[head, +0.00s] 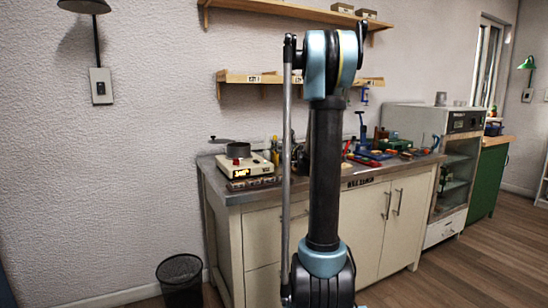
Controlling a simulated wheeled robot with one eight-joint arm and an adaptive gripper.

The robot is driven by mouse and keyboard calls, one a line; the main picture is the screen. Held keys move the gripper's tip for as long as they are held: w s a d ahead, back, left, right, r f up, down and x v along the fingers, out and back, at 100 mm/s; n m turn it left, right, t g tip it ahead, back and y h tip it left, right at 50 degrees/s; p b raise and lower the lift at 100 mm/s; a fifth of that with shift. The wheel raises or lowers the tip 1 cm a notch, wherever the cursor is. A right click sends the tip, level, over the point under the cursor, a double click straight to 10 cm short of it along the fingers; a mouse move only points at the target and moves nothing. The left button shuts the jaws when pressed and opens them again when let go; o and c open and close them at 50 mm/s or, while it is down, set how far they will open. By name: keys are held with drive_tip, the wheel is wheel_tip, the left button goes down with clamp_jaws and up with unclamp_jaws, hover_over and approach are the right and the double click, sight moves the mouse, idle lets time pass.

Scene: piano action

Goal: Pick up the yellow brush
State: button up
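I cannot make out a yellow brush for certain. A small yellow upright thing (275,155) stands on the workbench (225,188), just right of the hot plate; it is too small to tell if it is a brush. My arm stands upright in the middle of the head view and hides part of the bench top behind it. My gripper's fingers do not show, so I cannot see whether it holds anything.
A pan (238,150) sits on the hot plate (243,166). Several tools, including a blue one (362,130), crowd the bench's right half. A wire bin (181,278) stands on the floor at left. A glass-fronted cabinet (452,190) adjoins the bench. Floor is clear at right.

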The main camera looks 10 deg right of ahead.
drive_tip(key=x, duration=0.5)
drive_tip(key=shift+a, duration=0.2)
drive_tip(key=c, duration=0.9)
